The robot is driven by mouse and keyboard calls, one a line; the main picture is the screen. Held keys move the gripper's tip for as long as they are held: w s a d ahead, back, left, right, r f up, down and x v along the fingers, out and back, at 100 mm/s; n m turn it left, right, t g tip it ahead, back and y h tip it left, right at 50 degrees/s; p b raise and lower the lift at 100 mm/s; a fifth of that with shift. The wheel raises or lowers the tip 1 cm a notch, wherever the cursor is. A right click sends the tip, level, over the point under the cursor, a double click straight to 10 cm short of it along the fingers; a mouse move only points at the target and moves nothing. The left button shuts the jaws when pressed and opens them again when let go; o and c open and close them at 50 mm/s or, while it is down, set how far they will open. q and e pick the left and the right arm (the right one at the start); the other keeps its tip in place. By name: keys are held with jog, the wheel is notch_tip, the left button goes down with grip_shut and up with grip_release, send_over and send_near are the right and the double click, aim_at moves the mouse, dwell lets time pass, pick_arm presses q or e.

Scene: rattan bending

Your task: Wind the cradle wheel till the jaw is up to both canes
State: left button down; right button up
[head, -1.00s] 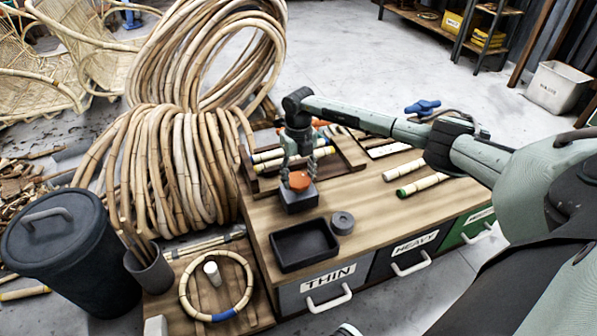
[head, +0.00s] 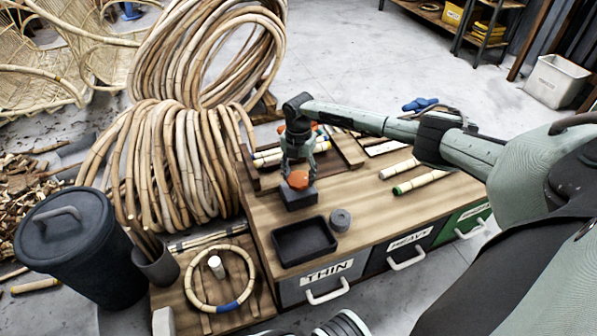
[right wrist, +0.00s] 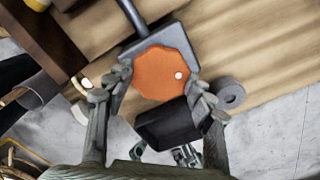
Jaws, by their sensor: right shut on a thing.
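The orange cradle wheel (head: 299,180) sits on a dark block (head: 300,198) on the bench. In the right wrist view the wheel (right wrist: 158,75) shows a white dot near its right edge. My right gripper (head: 298,176) comes down from above and is shut on the wheel, a finger on each side. A dark shaft (right wrist: 133,17) runs from the block towards the cradle. Two pale canes (head: 268,159) lie behind the wheel, partly hidden by my gripper. I cannot make out the jaw or its gap to the canes. My left gripper does not show clearly.
A black tray (head: 304,241) and a grey round piece (head: 340,219) are close in front of the wheel. Two loose canes (head: 424,182) lie to the right. Large rattan coils (head: 165,160) stand at the left.

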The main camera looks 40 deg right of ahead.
aim_at(299, 179)
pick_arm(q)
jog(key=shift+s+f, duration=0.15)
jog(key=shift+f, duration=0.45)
pick_arm(e)
jog(key=shift+m, duration=0.4)
jog(key=o, duration=1.2)
jog(key=shift+c, duration=0.2)
notch_tip(299, 179, up, 12)
jog(key=shift+s, duration=0.1)
